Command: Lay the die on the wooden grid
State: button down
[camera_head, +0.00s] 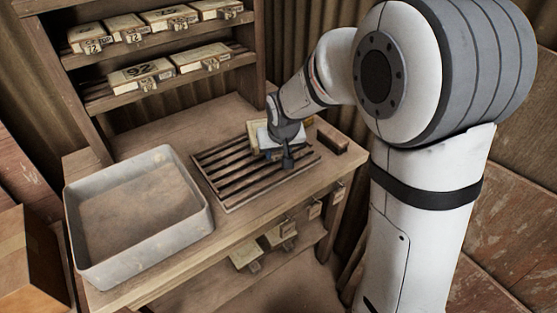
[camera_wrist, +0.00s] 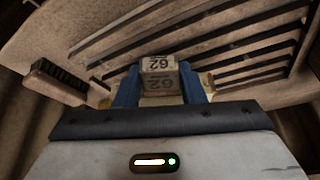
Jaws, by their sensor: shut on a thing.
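My gripper (camera_wrist: 160,85) is shut on the die (camera_wrist: 159,66), a pale block with a dark number on its face, held between two blue fingers. In the head view my gripper (camera_head: 262,137) is over the back right part of the wooden grid (camera_head: 222,176), a rack of parallel slats on the bench. The die shows there only as a cream patch, partly hidden by my gripper. In the wrist view the slats of the grid (camera_wrist: 225,57) run behind the die. I cannot tell whether the die touches them.
A grey metal tray (camera_head: 140,258) stands on the bench left of the grid. A brush-like block (camera_head: 331,139) lies to the right, also seen in the wrist view (camera_wrist: 58,82). Shelves behind hold several numbered dies (camera_head: 140,73). More pale blocks (camera_head: 246,255) sit below the bench top.

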aim_at(279, 159)
jog(key=shift+f, duration=1.8)
jog(key=shift+f, duration=0.15)
jog(key=c, duration=0.9)
grip_release()
